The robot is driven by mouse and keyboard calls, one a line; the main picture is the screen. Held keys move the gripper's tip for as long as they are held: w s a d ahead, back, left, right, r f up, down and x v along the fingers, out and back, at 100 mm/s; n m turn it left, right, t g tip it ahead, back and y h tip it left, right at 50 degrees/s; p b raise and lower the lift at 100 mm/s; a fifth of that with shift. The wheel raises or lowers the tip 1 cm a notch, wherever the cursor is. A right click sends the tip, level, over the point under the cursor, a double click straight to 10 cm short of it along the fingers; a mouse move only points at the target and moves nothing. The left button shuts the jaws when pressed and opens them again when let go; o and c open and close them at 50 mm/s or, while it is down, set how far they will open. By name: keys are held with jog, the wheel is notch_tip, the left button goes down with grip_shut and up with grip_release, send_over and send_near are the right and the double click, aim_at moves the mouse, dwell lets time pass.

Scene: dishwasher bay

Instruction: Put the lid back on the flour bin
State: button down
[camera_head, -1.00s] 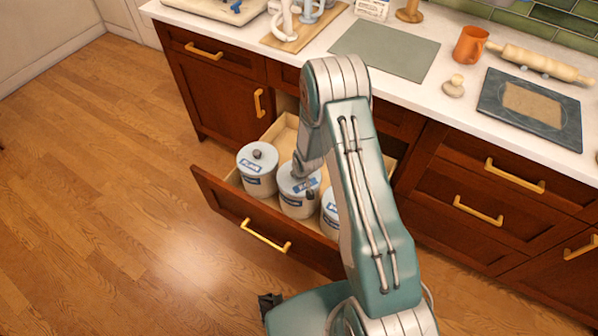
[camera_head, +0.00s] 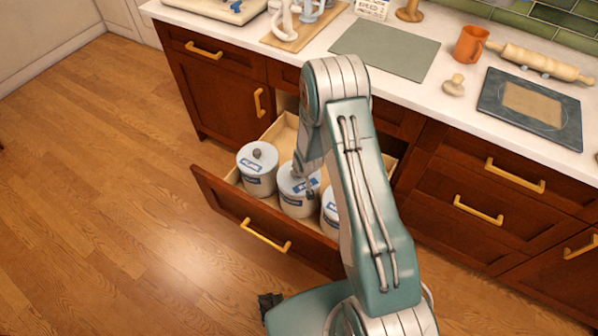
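Three white bins with blue labels stand in a row in the open drawer (camera_head: 222,198); the labels are too small to read surely, so I cannot tell which is the flour bin. The left bin (camera_head: 258,182) wears a lid with a dark round knob (camera_head: 257,154). The middle bin (camera_head: 297,207) has a pale top with a blue label on it, partly behind my arm. The right bin (camera_head: 329,217) is mostly hidden by my arm. My gripper (camera_head: 309,191) is low over the middle bin's top, small and partly covered; its fingers and any hold on a lid are unclear.
The counter above holds a grey-green mat (camera_head: 385,50), an orange mug (camera_head: 470,44), a rolling pin (camera_head: 540,63), a small wooden stamp (camera_head: 453,85) and a dark board (camera_head: 530,108). The wooden floor left of the drawer is clear.

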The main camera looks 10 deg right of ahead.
jog(key=shift+c, duration=1.2)
grip_release()
jog(key=shift+o, duration=1.2)
jog(key=shift+r, duration=3.55)
